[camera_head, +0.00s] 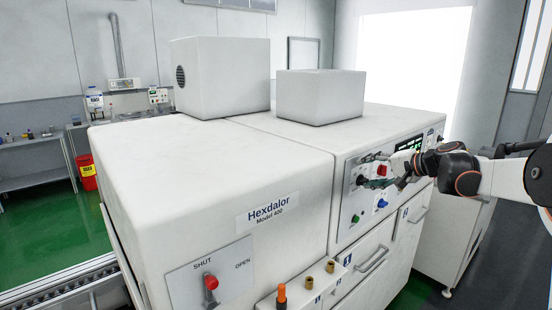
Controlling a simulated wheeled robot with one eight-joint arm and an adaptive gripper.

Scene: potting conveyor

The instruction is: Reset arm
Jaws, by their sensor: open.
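My arm reaches in from the right edge of the head view. A red control (382,170) shows beside the gripper. A blue knob (381,203) and a green button (355,218) sit lower on the panel.
A red-knobbed lever (211,283) stands on a plate marked SHUT and OPEN. An orange-topped peg (282,292) and brass fittings stand on a front ledge. Drawers with handles (371,258) lie below the panel. A side bench (35,143) stands far left. Dark floor is open at right.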

